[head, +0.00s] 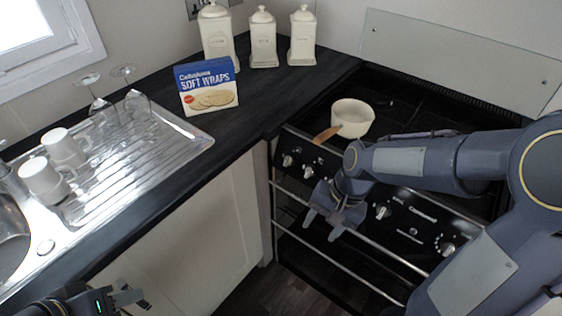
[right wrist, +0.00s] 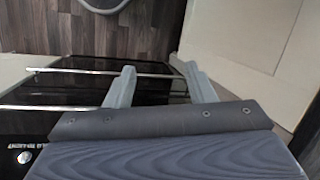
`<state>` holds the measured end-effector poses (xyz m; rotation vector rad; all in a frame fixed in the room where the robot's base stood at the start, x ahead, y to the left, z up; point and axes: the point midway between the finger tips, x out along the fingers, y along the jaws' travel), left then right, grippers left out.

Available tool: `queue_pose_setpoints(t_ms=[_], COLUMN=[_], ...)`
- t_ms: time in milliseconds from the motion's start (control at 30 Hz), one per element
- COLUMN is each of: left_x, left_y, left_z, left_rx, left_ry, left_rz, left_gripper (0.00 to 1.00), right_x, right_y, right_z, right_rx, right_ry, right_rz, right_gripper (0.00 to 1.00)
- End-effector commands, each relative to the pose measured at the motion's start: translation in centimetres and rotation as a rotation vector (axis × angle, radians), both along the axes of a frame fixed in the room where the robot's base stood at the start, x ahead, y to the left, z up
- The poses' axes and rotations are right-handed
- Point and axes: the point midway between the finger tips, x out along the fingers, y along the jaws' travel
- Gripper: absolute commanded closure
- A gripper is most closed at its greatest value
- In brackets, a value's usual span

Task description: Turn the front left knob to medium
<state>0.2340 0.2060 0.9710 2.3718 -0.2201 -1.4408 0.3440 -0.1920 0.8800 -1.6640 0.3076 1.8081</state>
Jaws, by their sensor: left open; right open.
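The cooker's black control panel (head: 405,215) carries a row of silver knobs. The leftmost knob (head: 287,160) and the one beside it (head: 308,171) are in clear view, left of my right gripper. Another knob (head: 382,211) is to the gripper's right. I cannot read any knob's setting. My right gripper (head: 321,227) is open and empty, in front of the panel and pointing down. In the right wrist view its fingers (right wrist: 160,70) are apart, with a knob (right wrist: 24,157) at the lower left. My left gripper (head: 130,293) is open and empty at the bottom left.
A cream saucepan (head: 352,116) with a wooden handle stands on the hob. Chrome rails (head: 345,273) cross the cooker front below the panel. A soft wraps box (head: 207,86), canisters (head: 263,40) and a draining board (head: 150,150) with cups and glasses are left.

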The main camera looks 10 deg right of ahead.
Motion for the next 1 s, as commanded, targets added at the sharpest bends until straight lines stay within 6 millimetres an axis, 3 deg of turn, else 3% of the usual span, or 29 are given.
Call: queue_pose_setpoints(t_ms=[33, 200, 367, 533, 700, 900, 1000], left_x=[0.0, 0.0, 0.0, 0.0, 0.0, 0.0, 0.0], left_y=[0.0, 0.0, 0.0, 0.0, 0.0, 0.0, 0.0], left_z=[-0.8, -2.0, -3.2, -4.4, -5.2, -5.6, -5.6], left_rx=[0.0, 0.0, 0.0, 0.0, 0.0, 0.0, 0.0], left_ry=[0.0, 0.0, 0.0, 0.0, 0.0, 0.0, 0.0], left_rz=[0.0, 0.0, 0.0, 0.0, 0.0, 0.0, 0.0], left_gripper=[0.59, 0.59, 0.59, 0.59, 0.59, 0.59, 0.59], right_x=[1.0, 4.5, 8.8, 14.3, 18.4, 20.0, 20.4], right_y=[0.1, -0.9, -1.9, -0.7, 3.5, 7.6, 7.8], right_z=[-2.2, -6.9, -8.5, -6.5, -2.3, 0.8, 1.1], right_rx=[-0.066, -0.329, -0.614, -0.891, -1.05, -1.106, -1.11], right_ry=[0.044, 0.099, 0.005, -0.253, -0.562, -0.775, -0.804], right_rz=[-0.024, -0.153, -0.26, -0.339, -0.371, -0.373, -0.376], right_gripper=[0.51, 0.51, 0.51, 0.51, 0.51, 0.51, 0.51])
